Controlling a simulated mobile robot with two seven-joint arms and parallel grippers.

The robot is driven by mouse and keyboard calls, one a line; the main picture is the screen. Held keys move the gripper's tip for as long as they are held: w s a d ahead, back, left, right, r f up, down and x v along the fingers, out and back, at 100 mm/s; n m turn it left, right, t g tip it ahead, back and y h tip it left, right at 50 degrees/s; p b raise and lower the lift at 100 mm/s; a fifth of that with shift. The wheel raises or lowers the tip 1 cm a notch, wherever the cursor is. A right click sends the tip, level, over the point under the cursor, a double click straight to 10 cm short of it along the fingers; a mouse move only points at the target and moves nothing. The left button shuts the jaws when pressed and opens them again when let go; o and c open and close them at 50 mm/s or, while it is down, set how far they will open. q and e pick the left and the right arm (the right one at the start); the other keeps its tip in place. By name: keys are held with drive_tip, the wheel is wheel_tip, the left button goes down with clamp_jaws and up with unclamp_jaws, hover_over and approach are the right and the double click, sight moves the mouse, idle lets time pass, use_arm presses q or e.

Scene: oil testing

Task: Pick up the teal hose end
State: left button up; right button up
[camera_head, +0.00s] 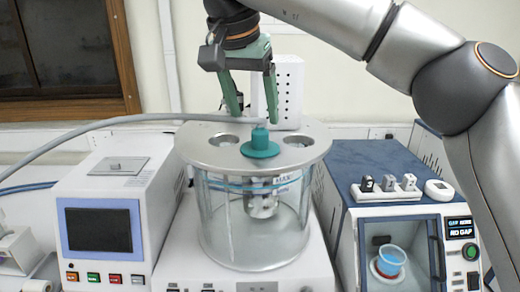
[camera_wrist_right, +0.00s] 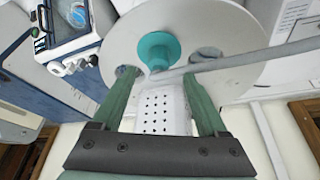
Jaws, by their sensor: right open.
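The teal hose end (camera_head: 260,147) sits upright on the round grey lid (camera_head: 205,150) of a clear glass vessel, its wide flange down. A grey hose (camera_head: 150,118) runs from the left to its top. My right gripper (camera_head: 254,118) hangs above the lid with its two green fingers pointing down, open and empty. In the right wrist view the teal hose end (camera_wrist_right: 158,50) lies just beyond and between the open fingertips (camera_wrist_right: 160,80), apart from them. My left gripper is not in view.
A white instrument with a dark screen (camera_head: 98,230) stands left of the glass vessel (camera_head: 225,225). A blue-topped box (camera_head: 365,160) with several small devices on it stands right. A white perforated box (camera_head: 288,92) is behind the lid. The lid has two openings beside the hose end.

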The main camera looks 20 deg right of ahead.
sight(260, 130)
drive_tip(key=x, duration=0.4)
drive_tip(key=shift+w+d+f, duration=0.15)
drive_tip(key=shift+d+f, duration=0.15)
clamp_jaws()
idle(0.3)
idle(0.3)
